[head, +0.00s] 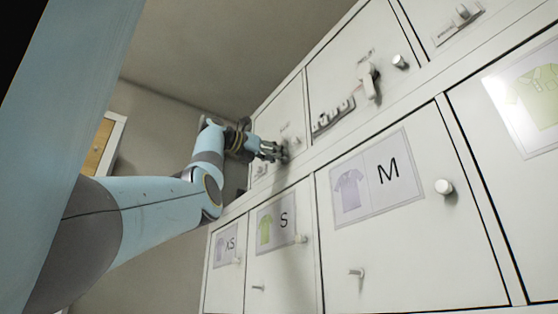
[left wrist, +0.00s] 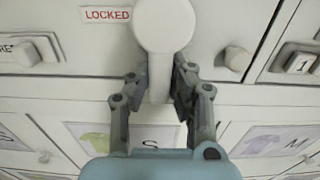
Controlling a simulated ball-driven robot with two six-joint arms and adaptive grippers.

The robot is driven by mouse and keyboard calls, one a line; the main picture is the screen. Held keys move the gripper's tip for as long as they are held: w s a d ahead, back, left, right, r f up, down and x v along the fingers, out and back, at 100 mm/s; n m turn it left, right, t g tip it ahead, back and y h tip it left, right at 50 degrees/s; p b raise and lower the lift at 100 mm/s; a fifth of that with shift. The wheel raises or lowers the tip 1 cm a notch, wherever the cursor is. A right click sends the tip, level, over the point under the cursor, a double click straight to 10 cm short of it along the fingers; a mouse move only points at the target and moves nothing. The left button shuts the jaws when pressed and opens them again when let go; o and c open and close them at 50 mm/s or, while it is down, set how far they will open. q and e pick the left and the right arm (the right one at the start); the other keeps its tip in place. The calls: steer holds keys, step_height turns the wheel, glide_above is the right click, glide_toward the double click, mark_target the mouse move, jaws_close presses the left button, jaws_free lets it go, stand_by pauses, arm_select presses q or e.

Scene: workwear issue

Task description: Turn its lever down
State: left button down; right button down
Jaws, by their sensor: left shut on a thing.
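The white lever (left wrist: 165,22) has a round hub and a bar (left wrist: 160,82) that runs down from it in the left wrist view. My left gripper (left wrist: 158,92) is shut on this bar, one finger on each side. In the head view my left gripper (head: 273,151) is at a door (head: 283,110) in the upper row at the far end of the cabinet, where its fingers mostly hide the lever. A red LOCKED label (left wrist: 107,15) shows left of the hub. My right gripper is in neither view.
A neighbouring upper door carries another lever (head: 368,82) and a row of number dials (head: 333,117). Lower doors have size cards S (head: 277,222) and M (head: 377,177), with projecting knobs (head: 443,187).

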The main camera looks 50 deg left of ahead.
arm_select(q)
steer(key=shift+f, duration=0.1)
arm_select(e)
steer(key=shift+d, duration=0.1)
arm_select(q)
steer(key=c, duration=1.2)
jaws_free()
steer(key=shift+w, duration=0.1)
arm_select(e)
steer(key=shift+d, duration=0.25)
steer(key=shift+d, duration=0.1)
arm_select(q)
steer(key=s, duration=1.2)
steer(key=shift+a, duration=0.45)
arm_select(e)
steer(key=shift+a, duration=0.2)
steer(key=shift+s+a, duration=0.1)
